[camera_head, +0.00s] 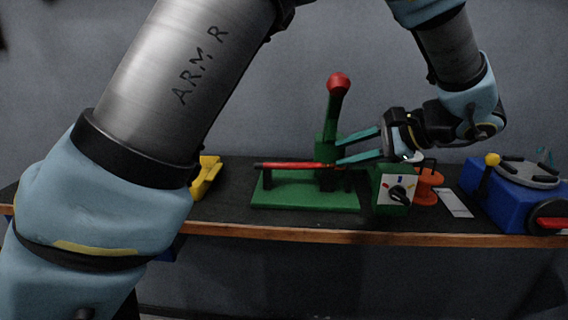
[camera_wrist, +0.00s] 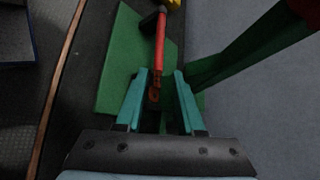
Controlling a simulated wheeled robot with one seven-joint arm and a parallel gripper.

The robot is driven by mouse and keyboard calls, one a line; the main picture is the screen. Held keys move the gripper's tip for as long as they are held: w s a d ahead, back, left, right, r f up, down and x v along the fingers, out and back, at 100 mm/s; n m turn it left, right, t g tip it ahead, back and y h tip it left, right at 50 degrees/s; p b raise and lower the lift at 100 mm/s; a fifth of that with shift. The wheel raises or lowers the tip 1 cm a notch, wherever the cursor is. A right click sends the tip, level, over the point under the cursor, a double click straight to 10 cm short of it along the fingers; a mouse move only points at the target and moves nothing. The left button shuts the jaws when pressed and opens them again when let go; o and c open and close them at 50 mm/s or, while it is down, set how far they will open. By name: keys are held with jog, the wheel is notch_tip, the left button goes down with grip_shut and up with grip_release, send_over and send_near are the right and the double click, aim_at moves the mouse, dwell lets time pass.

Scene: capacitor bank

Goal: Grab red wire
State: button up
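The red wire (camera_head: 285,165) is a thin red rod lying level across the upper part of the green stand (camera_head: 305,199), on the table in the head view. In the wrist view the red wire (camera_wrist: 160,47) runs from the top down toward my gripper, ending in a copper-coloured tip with a hole. My gripper (camera_head: 357,146) has two teal fingers spread apart, pointing left at the stand. In the wrist view my gripper (camera_wrist: 157,78) is open, with the copper end between the fingers and clear of both. A green lever (camera_head: 336,112) with a red ball knob rises behind.
A green box with a dial (camera_head: 394,190) stands below my gripper, with an orange spool-like part (camera_head: 427,187) beside it. A blue device (camera_head: 515,195) is at the right. A yellow object (camera_head: 205,176) is at the left. The table's wooden front edge (camera_head: 330,236) is clear.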

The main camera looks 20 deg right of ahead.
aim_at(309, 164)
jog(key=p+x, duration=0.3)
jog(key=x, duration=0.6)
jog(key=shift+w+a+f, duration=0.15)
jog(key=shift+w+f, duration=0.1)
jog(key=shift+w, duration=0.05)
jog(key=shift+c, duration=0.3)
grip_shut()
